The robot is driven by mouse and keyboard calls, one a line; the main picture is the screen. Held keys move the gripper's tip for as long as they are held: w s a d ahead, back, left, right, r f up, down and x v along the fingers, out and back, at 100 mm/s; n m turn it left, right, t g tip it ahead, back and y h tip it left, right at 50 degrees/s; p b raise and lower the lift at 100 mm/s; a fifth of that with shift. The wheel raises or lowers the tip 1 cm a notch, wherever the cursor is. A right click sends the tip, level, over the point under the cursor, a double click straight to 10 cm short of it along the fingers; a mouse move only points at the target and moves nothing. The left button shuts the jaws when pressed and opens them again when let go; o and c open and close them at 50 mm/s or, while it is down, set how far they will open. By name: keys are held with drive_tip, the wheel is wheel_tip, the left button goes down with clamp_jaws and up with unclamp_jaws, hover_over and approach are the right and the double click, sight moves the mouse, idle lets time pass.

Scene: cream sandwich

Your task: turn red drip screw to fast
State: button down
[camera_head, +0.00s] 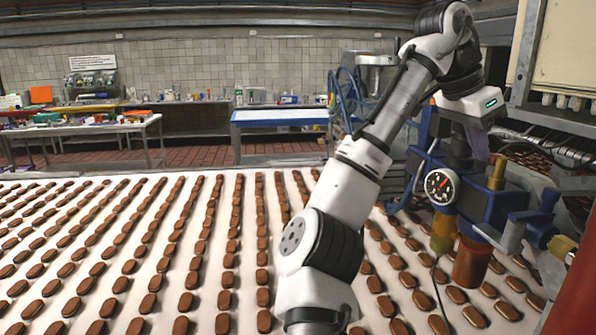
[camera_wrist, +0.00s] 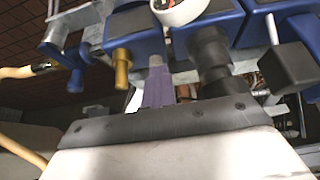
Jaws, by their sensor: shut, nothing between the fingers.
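The blue drip unit (camera_head: 470,200) stands at the right in the head view, with a round dial gauge, a yellowish cup (camera_head: 443,233) and a reddish-brown cup (camera_head: 472,264) below. My gripper (camera_head: 479,152) points down at its top, fingers shut and empty. In the wrist view the shut purple-grey fingers (camera_wrist: 156,68) reach in among the blue blocks, between a brass knob (camera_wrist: 121,68) and a black cylinder (camera_wrist: 212,58). I cannot make out a clearly red screw in either view. A brownish upright piece (camera_head: 497,170) sits just right of the fingers. Contact cannot be told.
The gauge (camera_head: 440,186) is close by, and its edge shows in the wrist view (camera_wrist: 180,10). A grey block (camera_wrist: 285,68) on a rod and blue fittings crowd the fingers. A wide white belt (camera_head: 75,300) with rows of brown biscuits lies below.

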drive_tip(key=shift+s, duration=0.2)
drive_tip(key=shift+s+d, duration=0.2)
drive_tip(key=shift+s, duration=0.4)
drive_tip(key=shift+s+a, duration=0.2)
drive_tip(key=shift+r, duration=0.15)
wheel_tip(320, 180, up, 6)
drive_tip(key=shift+a+f, duration=0.1)
drive_tip(key=shift+f, duration=0.05)
idle(0.5)
